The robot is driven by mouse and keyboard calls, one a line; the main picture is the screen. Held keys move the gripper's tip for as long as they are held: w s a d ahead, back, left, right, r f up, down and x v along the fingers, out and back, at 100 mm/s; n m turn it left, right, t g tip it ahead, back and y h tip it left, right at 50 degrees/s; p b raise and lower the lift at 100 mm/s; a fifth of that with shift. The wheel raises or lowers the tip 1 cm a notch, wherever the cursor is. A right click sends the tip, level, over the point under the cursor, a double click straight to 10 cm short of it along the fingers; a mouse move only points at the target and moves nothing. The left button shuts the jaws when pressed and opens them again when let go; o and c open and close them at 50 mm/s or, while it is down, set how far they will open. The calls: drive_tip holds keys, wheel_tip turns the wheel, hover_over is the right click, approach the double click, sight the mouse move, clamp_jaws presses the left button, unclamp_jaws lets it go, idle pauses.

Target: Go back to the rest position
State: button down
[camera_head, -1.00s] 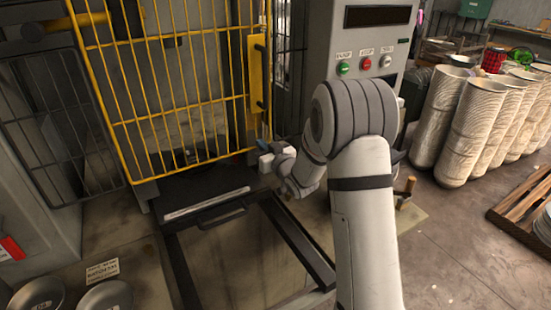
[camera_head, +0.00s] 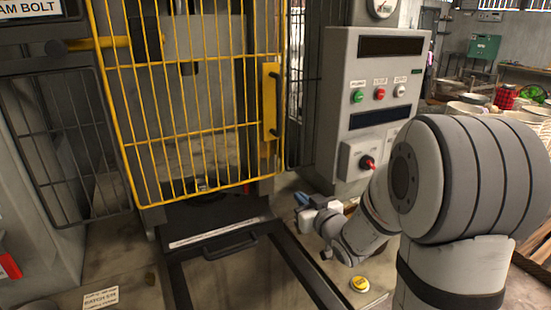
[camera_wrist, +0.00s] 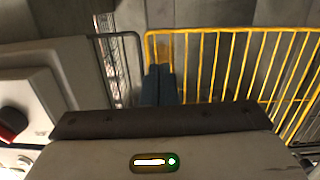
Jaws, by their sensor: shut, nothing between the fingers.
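My gripper (camera_head: 302,200) is in front of the machine, just left of the control cabinet and below the yellow cage door's handle. Its blue-grey fingers (camera_wrist: 160,86) are together in the wrist view, with nothing between them. The fingers appear clear of the cage door in the head view. My arm comes in from the right side of the head view and partly hides the lower right of the cabinet.
The yellow cage door (camera_head: 150,110) stands left of my gripper, with a yellow handle plate (camera_head: 270,101). The control cabinet (camera_head: 340,75) has several buttons and a red-black switch (camera_head: 367,162). A black drawer front (camera_head: 215,240) lies low. A yellow button (camera_head: 359,284) sits near the floor.

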drive_tip(key=s+d+m+g+h, duration=0.1)
drive_tip(key=s+g, duration=0.5)
drive_tip(key=s, duration=0.8)
drive_tip(key=s+d+f+m+g+h, duration=0.1)
drive_tip(key=s+g+h, duration=0.4)
drive_tip(key=s, duration=1)
drive_tip(key=shift+d+f+m+g, duration=0.2)
drive_tip(key=shift+d+m+g, duration=0.25)
drive_tip(key=shift+m+g, duration=0.6)
